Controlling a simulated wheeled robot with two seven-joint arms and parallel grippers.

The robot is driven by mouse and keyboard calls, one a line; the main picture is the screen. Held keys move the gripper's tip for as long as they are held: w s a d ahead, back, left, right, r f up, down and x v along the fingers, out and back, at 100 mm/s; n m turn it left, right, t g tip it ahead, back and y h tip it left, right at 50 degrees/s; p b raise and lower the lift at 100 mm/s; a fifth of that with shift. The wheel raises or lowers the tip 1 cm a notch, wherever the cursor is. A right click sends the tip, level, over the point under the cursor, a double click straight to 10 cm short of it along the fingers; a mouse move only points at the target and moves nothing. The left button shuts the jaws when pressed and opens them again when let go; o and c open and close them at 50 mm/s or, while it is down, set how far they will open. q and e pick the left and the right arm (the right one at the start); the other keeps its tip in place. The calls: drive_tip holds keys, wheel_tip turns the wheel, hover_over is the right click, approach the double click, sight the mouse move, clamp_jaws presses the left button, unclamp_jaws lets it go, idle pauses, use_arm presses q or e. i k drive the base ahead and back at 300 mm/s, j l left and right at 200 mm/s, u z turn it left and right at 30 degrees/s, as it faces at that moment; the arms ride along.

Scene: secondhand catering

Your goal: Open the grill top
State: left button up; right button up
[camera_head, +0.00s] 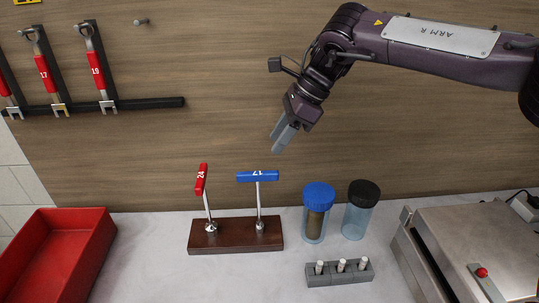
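The grill (490,240) is a brushed steel box at the right edge, partly cut off by the frame. Its flat steel top lies down over the base. A steel handle with a red knob (481,272) sits at the near side of the top. My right gripper (283,138) hangs in the air near the back wall, well to the left of the grill and above it. It touches nothing, and its grey fingers appear close together from this angle. My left gripper is not in view.
A wooden stand with a red T-handle (201,180) and a blue T-handle (258,175) stands mid-counter. Beside it are a blue-lidded jar (317,215), a black-lidded jar (360,212) and a grey block with pegs (340,275). A red tray (95,250) is left. Tools hang on the wall.

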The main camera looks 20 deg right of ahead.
sight(460, 240)
drive_tip(key=k, duration=2)
